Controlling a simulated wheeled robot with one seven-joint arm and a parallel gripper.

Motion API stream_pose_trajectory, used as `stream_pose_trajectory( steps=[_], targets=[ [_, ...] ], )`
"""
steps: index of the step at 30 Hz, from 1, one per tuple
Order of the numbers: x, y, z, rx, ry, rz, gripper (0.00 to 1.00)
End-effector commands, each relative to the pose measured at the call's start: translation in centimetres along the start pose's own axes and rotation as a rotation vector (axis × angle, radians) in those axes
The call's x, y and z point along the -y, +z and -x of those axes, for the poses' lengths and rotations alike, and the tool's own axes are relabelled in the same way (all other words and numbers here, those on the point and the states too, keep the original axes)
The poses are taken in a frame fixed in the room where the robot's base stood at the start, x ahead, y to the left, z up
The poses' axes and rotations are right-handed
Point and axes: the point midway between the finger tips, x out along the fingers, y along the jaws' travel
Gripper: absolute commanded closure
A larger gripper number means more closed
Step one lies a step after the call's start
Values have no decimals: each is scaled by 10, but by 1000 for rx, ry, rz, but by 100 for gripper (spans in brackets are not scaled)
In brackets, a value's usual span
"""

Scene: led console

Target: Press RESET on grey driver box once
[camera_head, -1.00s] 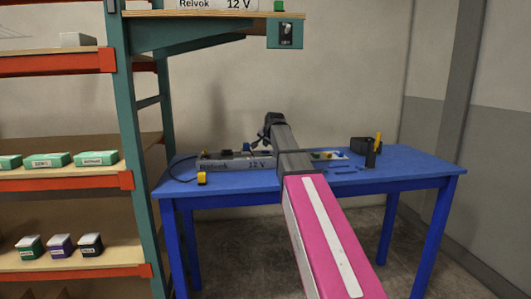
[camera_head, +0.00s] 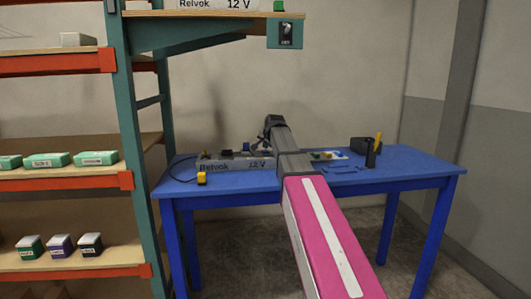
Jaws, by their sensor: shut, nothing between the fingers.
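The grey driver box (camera_head: 228,165), marked "Relvok" and "12 V", lies on the blue table (camera_head: 405,164) at its left part. Small dark parts and a light one sit on its top; I cannot tell which is RESET at this size. My arm, pink and grey, reaches across the picture to the table. My gripper (camera_head: 268,134) is at the far end of the arm, shut and small in view, near the box's right end. Its fingertips are partly hidden, and I cannot tell whether they touch the box.
A yellow-ended plug (camera_head: 202,178) on a black cable lies left of the box front. A small board (camera_head: 330,155), a black holder (camera_head: 362,146) and a yellow-handled tool (camera_head: 376,147) are to the right. A teal-framed shelf (camera_head: 130,150) stands at left, with an overhanging top shelf (camera_head: 215,14).

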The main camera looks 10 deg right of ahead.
Motion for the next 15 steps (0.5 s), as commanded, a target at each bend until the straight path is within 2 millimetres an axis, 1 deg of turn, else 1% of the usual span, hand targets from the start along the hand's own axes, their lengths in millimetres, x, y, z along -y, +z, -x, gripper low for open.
stream_pose_trajectory(
  steps=[15],
  targets=[
    [-2,2,-3,0,0,0,100]
  ],
)
